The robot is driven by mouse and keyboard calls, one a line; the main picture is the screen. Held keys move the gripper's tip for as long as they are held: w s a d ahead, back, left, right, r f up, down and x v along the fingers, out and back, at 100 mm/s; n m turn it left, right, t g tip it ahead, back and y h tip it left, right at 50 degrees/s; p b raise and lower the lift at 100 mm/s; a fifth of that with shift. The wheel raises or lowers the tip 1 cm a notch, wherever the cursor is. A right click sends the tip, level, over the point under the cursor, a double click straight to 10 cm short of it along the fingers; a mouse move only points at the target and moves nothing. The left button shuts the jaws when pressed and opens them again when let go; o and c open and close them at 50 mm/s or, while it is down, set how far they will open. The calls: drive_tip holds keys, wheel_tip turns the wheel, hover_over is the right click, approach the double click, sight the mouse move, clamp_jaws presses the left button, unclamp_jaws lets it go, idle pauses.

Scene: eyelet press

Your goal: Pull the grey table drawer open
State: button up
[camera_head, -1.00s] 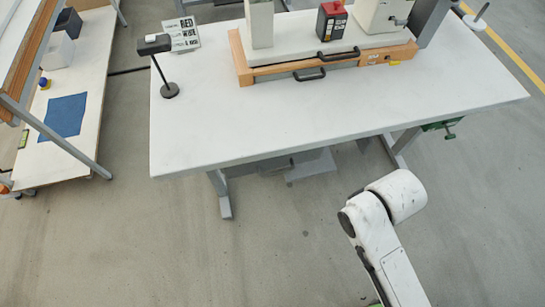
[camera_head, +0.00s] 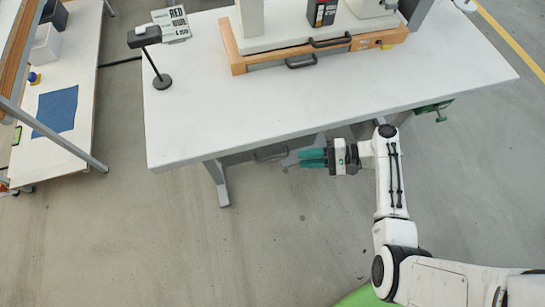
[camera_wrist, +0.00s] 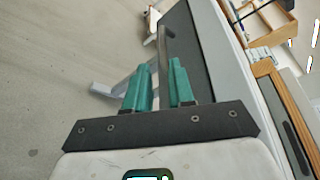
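The grey table drawer (camera_head: 240,159) hangs under the front edge of the white table, mostly hidden by the tabletop in the head view. Its bar handle (camera_head: 270,156) shows just below that edge. My gripper (camera_head: 303,158) has teal fingers pointing left, close to the right of the handle. In the wrist view the fingers of my gripper (camera_wrist: 160,80) are apart, with nothing clasped. The grey handle bar (camera_wrist: 164,45) runs ahead of and in line with the gap between them. Whether it touches a finger I cannot tell. The drawer front (camera_wrist: 192,45) is beside it.
The white table (camera_head: 300,110) carries an orange-framed press base (camera_head: 240,65) and a lamp-like stand (camera_head: 161,80). A table leg (camera_head: 217,180) stands left of the drawer. A green clamp (camera_head: 432,108) is at the right edge. The floor in front is clear.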

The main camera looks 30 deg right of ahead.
sight(277, 159)
drive_tip(key=x, duration=1)
drive_tip(key=shift+w+a+r, duration=0.1)
drive_tip(key=shift+w+a, duration=0.15)
drive_tip(key=shift+w, duration=0.1)
clamp_jaws()
